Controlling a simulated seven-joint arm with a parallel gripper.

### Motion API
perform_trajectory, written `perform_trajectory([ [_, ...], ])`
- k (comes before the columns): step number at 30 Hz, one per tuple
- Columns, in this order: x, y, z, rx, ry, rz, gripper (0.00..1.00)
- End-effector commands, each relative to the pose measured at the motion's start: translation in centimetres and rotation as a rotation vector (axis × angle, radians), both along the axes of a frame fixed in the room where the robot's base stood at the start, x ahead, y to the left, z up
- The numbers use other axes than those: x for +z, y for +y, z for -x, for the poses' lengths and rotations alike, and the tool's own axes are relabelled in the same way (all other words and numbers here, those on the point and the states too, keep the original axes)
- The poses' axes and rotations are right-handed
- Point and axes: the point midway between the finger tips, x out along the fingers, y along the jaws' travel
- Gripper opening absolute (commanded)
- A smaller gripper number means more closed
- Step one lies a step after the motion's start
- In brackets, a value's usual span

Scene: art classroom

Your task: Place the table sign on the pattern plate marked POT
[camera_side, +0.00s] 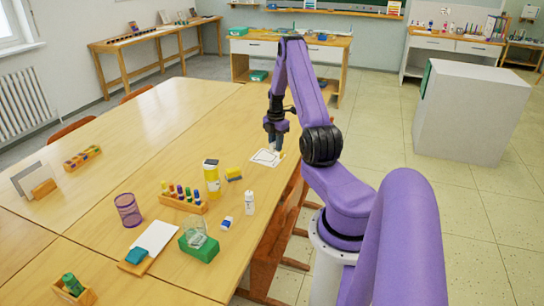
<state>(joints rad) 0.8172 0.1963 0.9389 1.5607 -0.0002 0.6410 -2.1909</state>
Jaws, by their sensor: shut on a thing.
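My gripper (276,146) points down at the right edge of the long table, over a white pattern plate (264,158) with a dark outline. It is shut on what appears to be the table sign (281,155), of which only a small pale yellowish part shows low by the fingers, at the plate's right side. The rest of it is hidden or too small to make out. I cannot tell whether it touches the plate. The marking on the plate is too small to read.
A purple mesh cup (128,210) and green box (199,247) are farther left. The table (185,115) beyond the plate is clear.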

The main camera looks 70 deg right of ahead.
Motion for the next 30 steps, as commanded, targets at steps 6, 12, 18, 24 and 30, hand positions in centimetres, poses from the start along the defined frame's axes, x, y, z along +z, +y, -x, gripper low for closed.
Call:
perform_trajectory([
  [6, -2.9, -2.1, -1.4, 0.0, 0.001, -0.002, 0.0],
  [12, -4.9, -3.6, -2.5, 0.001, 0.0, 0.0, 0.0],
  [18, -5.8, -4.2, -2.9, 0.001, 0.001, -0.001, 0.0],
  [24, -7.4, -4.5, -3.1, 0.0, 0.001, -0.003, 0.0],
  [30, -9.2, -4.5, -3.1, 0.0, 0.0, 0.0, 0.0],
])
